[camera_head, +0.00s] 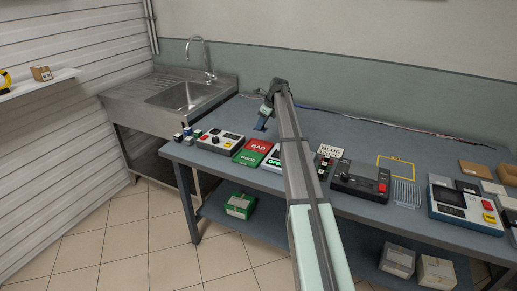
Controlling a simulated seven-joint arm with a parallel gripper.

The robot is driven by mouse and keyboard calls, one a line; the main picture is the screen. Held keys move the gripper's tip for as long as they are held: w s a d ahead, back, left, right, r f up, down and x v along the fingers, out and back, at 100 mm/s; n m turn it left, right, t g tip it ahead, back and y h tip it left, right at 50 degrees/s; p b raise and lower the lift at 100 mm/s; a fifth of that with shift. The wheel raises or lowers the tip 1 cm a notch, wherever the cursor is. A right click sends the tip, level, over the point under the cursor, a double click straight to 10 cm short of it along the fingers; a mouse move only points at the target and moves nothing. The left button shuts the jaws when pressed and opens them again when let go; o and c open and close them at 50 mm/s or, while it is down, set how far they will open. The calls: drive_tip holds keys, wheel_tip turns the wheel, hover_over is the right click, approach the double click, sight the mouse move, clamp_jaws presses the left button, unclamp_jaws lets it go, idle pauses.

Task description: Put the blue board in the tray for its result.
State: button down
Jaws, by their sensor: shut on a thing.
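My gripper (266,108) is at the far end of my arm, over the back part of the bench. It is small in the picture, and its fingers are hard to make out. A blue board (261,124) hangs tilted below it, held in the jaws. The red tray marked BAD (258,145) lies in front of the board, towards the bench's front edge. The green tray marked GOOD (247,158) adjoins it on the near side. Both trays look empty.
A grey tester with a red button (220,141) sits left of the trays. A device marked OPEN (275,160) is partly hidden by my arm. A black device (360,182) and a blue-framed unit (464,207) stand right. Cables run along the back; bench behind the trays is clear.

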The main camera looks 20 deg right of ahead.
sight(265, 129)
drive_tip(key=shift+w+a, duration=0.35)
drive_tip(key=shift+a+f, duration=0.1)
drive_tip(key=shift+f, duration=4.8)
drive_tip(key=shift+f, duration=0.1)
drive_tip(key=c, duration=0.8)
unclamp_jaws()
drive_tip(key=v, duration=1.2)
